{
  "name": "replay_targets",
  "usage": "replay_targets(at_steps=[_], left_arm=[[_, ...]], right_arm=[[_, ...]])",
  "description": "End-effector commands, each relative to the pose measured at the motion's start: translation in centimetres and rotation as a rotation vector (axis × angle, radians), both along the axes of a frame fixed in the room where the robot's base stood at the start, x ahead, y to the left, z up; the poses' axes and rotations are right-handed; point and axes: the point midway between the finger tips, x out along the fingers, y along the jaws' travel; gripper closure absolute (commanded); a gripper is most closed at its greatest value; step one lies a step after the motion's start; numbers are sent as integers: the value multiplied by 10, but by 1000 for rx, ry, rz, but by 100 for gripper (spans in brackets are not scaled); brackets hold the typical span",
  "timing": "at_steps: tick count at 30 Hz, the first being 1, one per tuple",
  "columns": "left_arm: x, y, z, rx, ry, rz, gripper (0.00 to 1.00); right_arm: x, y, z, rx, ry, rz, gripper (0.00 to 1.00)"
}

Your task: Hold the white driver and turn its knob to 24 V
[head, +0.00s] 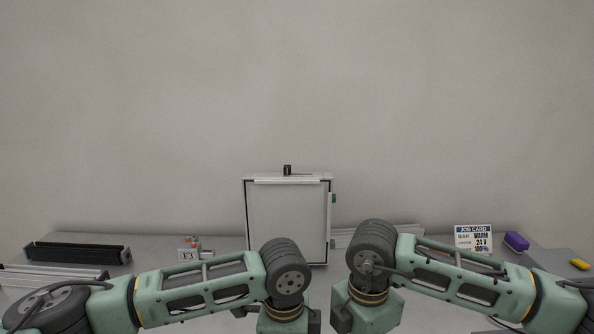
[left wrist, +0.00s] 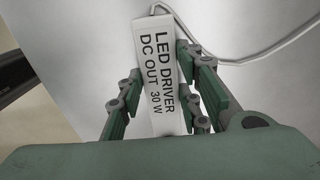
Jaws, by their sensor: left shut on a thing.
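The white driver (left wrist: 152,32) shows in the left wrist view, a slim block printed LED DRIVER, DC OUT, 30 W. My left gripper (left wrist: 162,92) is shut on it, with green fingers along both its long sides. A pale cable runs off to the upper right from beside the driver. Its knob does not show in either view. In the head view both arms reach in to the lower middle, but both grippers and the driver are out of the picture.
An upright light box (head: 287,222) stands at the back middle. A job card (head: 473,240) reading WARM, 24 V, 100% stands at right, near a purple block (head: 516,241) and a yellow one (head: 579,264).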

Motion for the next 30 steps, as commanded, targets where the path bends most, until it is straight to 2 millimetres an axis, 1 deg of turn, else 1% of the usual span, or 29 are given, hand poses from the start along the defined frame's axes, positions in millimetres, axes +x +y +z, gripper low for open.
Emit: replay_targets(at_steps=[1,20,30], left_arm=[[-3,-7,2,-15,1,-16,100],[-2,-8,3,-20,-1,-16,100],[-2,-8,3,-20,-2,-16,100]], right_arm=[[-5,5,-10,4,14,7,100],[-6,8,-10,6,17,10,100],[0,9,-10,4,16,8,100]])
